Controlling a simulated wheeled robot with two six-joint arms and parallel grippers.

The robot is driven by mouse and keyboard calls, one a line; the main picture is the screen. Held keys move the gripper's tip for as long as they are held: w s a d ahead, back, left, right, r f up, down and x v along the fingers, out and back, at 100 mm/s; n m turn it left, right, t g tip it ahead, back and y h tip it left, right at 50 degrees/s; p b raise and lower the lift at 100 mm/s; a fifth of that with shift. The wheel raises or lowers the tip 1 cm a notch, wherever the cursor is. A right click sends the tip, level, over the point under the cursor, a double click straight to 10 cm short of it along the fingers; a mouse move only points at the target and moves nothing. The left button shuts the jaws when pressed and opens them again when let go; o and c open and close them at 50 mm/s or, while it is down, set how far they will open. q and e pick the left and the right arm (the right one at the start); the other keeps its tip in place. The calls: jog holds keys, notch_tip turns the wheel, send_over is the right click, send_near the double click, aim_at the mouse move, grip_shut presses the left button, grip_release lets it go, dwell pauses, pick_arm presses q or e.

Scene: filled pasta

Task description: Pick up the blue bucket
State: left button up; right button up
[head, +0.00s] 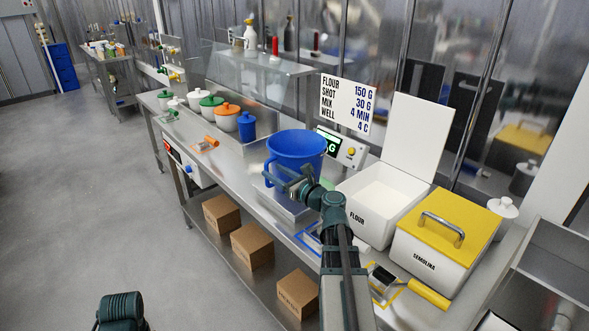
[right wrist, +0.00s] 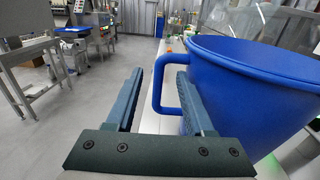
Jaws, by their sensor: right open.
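The blue bucket (head: 297,148) stands upright on the scale on the steel counter. It fills the right side of the right wrist view (right wrist: 250,85), with its side handle (right wrist: 158,88) facing my gripper. My right gripper (head: 286,176) is open at the bucket's near side. In the right wrist view the handle's outer bar shows between the two fingers (right wrist: 160,85). The right finger overlaps the handle loop and lies close to the bucket wall; I cannot tell whether it touches. My left gripper is out of view; only a dark part of my left arm shows at the bottom left.
The scale's display (head: 331,144) is behind the bucket. An open white flour bin (head: 362,219) and a yellow-lidded semolina bin (head: 434,257) stand to the right. A small blue lidded container (head: 246,127) and lidded pots stand to the left. Cardboard boxes (head: 252,245) sit on the lower shelf.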

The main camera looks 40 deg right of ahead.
aim_at(267, 186)
jog(key=w, duration=0.4)
jog(key=shift+w+a+f, duration=0.1)
jog(key=shift+w+a, duration=0.2)
jog(key=shift+a, duration=0.05)
grip_shut()
dwell(1.0)
